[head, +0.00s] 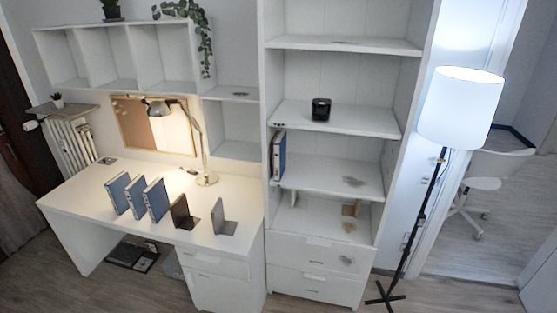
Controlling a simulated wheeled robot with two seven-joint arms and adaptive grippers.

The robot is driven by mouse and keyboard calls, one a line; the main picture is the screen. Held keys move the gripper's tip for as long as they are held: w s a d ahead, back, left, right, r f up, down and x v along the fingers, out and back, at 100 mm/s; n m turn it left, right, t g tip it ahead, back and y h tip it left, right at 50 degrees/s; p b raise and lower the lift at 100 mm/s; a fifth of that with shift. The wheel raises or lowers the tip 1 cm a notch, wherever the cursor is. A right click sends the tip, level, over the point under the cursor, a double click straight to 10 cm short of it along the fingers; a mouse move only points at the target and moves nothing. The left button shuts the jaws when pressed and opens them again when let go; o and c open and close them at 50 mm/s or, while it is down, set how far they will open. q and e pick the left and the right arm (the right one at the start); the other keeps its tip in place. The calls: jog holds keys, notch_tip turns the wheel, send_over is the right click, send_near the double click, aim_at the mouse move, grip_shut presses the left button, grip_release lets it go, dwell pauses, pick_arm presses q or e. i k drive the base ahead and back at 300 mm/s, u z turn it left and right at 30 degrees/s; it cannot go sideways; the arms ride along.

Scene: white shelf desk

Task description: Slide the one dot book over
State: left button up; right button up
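Several blue books with pale spines are in the head view. Three stand upright on the desk: a left one (119,193), a middle one (136,196) and a right one (157,199). Another blue book (280,157) stands upright at the left end of a middle shelf in the tall shelf unit, against its side wall. Dot marks are too small to make out, so I cannot tell which is the one dot book. Neither of my grippers is in view.
On the white desk (85,190), a dark bookend (182,212) and a grey bookend (221,216) stand right of the books. A lamp (204,178) stands behind them. The tall shelf unit (345,45) holds a black device (320,109). The book's shelf is mostly free to its right. A floor lamp (462,105) stands right.

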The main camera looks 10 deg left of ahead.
aim_at(280, 144)
jog(key=z, duration=0.65)
jog(key=i, duration=1.35)
jog(key=u, duration=0.1)
